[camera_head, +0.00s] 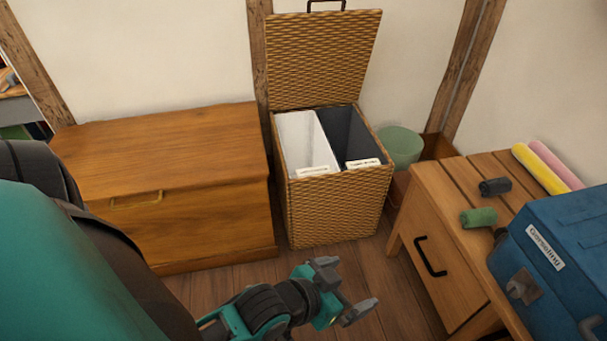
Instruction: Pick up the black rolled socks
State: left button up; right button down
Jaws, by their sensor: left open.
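A small dark, near-black roll that looks like the black rolled socks (495,187) lies on the slatted top of the wooden side table (428,180) at the right. A green roll (479,217) lies just in front of it, apart from it. My left gripper (346,286) is open and empty, low over the floor to the left of the table and well away from the rolls. My right gripper is not in view.
A blue case (562,245) fills the table's front right. Yellow (541,170) and pink rolls lie at the back. An open wicker hamper (338,207) with two liners stands centre, between a wooden chest (190,225) and a pale green bin (400,147). Floor between hamper and table is clear.

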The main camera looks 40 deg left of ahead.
aim_at(501, 185)
jog(key=i+j, duration=1.05)
jog(key=j, duration=0.3)
jog(key=i+z, duration=0.05)
